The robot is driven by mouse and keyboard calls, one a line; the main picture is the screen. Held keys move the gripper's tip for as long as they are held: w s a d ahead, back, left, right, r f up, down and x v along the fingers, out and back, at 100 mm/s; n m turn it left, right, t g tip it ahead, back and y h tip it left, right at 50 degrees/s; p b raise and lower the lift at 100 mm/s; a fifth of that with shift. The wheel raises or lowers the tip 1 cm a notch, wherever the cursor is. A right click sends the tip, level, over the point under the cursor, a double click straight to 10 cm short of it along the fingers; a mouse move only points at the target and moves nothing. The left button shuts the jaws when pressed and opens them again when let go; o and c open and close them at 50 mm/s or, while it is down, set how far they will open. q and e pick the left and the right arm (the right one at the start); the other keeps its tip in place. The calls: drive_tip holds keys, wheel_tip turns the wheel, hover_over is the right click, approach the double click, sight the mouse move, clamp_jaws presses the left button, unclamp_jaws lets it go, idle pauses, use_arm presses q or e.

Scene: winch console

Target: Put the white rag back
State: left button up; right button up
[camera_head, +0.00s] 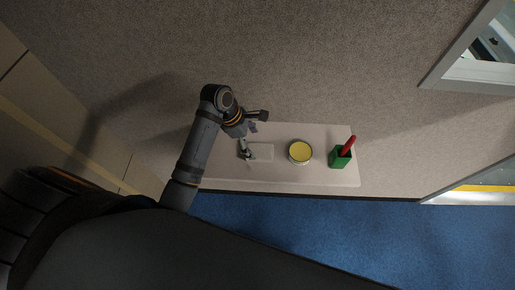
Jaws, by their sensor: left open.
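A pale, flat rectangular patch (264,152) lies on the narrow light shelf (325,179). I cannot tell whether it is the white rag or a mat or tray. My left gripper (256,134) is open over the left part of the shelf, with its fingers spread wide. One finger reaches over the left end of the pale patch and hides part of it. I cannot tell whether it touches. A small bluish-purple thing (253,127) shows between the fingers. My right gripper is not in view.
A round tin with a yellow top (300,152) stands right of the pale patch. Farther right is a green holder (340,159) with a red handle-like object (348,145) in it. A beige wall runs behind the shelf, and blue floor (300,225) lies in front.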

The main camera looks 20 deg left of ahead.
use_arm(q)
drive_tip(key=v, duration=0.6)
drive_tip(key=shift+a+r, duration=0.2)
drive_tip(key=shift+r, duration=0.05)
